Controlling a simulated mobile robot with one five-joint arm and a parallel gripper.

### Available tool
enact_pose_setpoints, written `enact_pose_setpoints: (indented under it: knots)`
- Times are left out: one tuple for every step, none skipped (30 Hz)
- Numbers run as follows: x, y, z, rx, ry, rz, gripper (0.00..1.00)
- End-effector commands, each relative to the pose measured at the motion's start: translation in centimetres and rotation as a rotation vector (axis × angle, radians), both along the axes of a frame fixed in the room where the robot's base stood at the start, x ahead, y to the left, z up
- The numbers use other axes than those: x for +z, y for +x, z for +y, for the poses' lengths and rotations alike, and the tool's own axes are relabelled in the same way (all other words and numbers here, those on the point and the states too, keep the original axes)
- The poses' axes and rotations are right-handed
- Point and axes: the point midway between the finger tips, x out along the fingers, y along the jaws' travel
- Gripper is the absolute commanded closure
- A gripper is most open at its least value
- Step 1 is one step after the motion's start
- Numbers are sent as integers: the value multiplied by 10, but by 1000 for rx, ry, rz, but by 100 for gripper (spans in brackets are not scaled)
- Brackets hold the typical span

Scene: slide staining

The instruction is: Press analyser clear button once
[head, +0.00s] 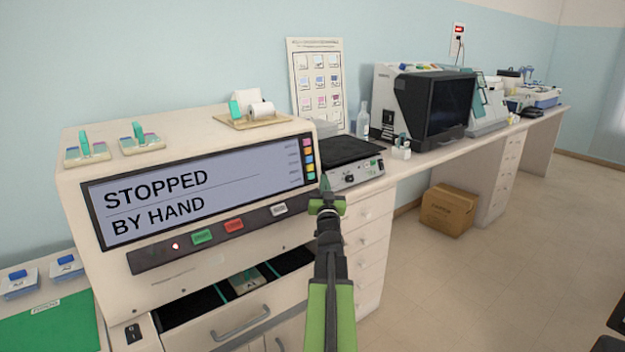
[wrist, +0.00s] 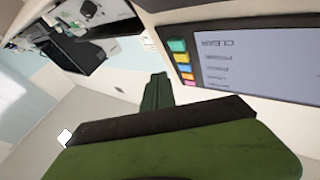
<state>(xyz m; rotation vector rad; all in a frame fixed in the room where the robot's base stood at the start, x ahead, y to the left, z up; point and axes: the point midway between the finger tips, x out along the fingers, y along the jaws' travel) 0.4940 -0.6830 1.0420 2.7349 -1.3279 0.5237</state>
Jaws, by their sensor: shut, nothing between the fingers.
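The analyser (head: 75,180) is a large cream machine with a wide screen (head: 190,190) reading "STOPPED BY HAND". A column of small coloured keys runs down the screen's right edge. The wrist view shows these upside down, with "CLEAR" lettered beside the green end key (wrist: 178,45); in the head view this is the lowest key (head: 311,176). My gripper (head: 325,183) is shut and empty, just right of the key column in the head view. In the wrist view its fingers (wrist: 156,88) are beside the keys, apart from them.
Below the screen, a strip carries a green button (head: 202,237), a red button (head: 234,226), a white button (head: 279,209) and a lit red lamp. An open drawer (head: 245,283) is underneath. A black-topped device (head: 350,165) stands close behind my gripper.

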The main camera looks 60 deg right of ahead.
Motion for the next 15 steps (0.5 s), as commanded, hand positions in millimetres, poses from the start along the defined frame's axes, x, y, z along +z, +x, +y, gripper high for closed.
enact_pose_setpoints:
  knots:
    - [-3, 8, -4, 1, 0, 1, 100]
    - [-4, 12, -5, 0, 1, 0, 100]
    - [-5, 16, -7, 0, -1, 1, 100]
    - [-5, 19, -8, 0, 1, -1, 100]
    - [-6, 22, -9, 0, 0, 0, 100]
    - [-6, 25, -9, 0, -1, 1, 100]
    - [-7, 27, -10, 0, 0, 0, 100]
    - [-7, 28, -10, 0, 0, 0, 100]
    - [-7, 30, -11, 0, -1, 1, 100]
    - [-7, 31, -11, -1, 0, 1, 100]
    - [-7, 32, -11, -2, -1, 1, 100]
    - [-7, 32, -11, -2, -1, 1, 100]
    - [-7, 32, -11, -2, -1, 1, 100]
    - [-7, 32, -12, -1, 0, 1, 100]
    - [-7, 32, -11, -1, 0, 1, 100]
